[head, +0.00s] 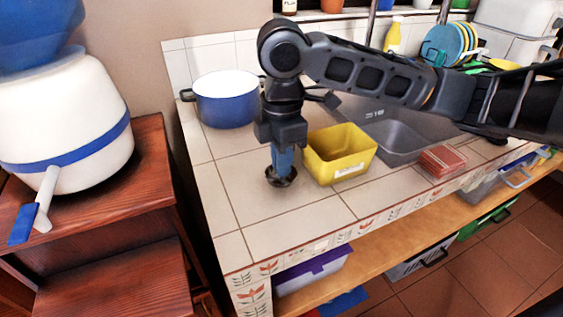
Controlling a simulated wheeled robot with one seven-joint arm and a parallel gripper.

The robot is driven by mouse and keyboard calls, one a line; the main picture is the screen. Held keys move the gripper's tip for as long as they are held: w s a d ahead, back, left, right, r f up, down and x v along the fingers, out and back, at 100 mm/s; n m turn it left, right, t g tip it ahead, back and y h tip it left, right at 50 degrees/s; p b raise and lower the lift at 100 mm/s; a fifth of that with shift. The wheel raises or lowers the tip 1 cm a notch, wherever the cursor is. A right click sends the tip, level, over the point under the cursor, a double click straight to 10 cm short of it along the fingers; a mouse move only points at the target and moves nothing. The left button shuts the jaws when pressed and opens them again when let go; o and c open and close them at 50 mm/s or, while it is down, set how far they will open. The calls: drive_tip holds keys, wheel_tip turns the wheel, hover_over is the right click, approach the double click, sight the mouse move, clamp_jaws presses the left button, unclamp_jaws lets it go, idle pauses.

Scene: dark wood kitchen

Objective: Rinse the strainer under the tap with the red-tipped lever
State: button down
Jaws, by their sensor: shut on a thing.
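My gripper (282,168) points straight down over the tiled counter to the left of the yellow bin. Its blue fingers are shut on a small, dark, round strainer (290,181). The strainer is at or just above the tiles; I cannot tell whether it touches them. The grey sink (400,140) lies to the right, partly hidden by my arm. Two upright metal pipes (371,18) show behind my arm at the sink's back. A red-tipped lever is not visible.
A yellow bin (338,168) stands between my gripper and the sink. A blue pot (226,108) stands behind to the left. A red sponge-like block (442,161) lies by the sink's front edge. Plates (450,45) stand at the back right. The front-left counter is clear.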

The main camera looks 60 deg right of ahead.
drive_tip(key=shift+f, duration=0.4)
drive_tip(key=shift+f, duration=0.2)
drive_tip(key=c, duration=1.2)
unclamp_jaws()
drive_tip(key=shift+r, duration=0.15)
wheel_tip(320, 180, up, 12)
drive_tip(key=shift+r+p, duration=0.1)
drive_tip(key=shift+p, duration=0.25)
drive_tip(key=shift+o, duration=0.2)
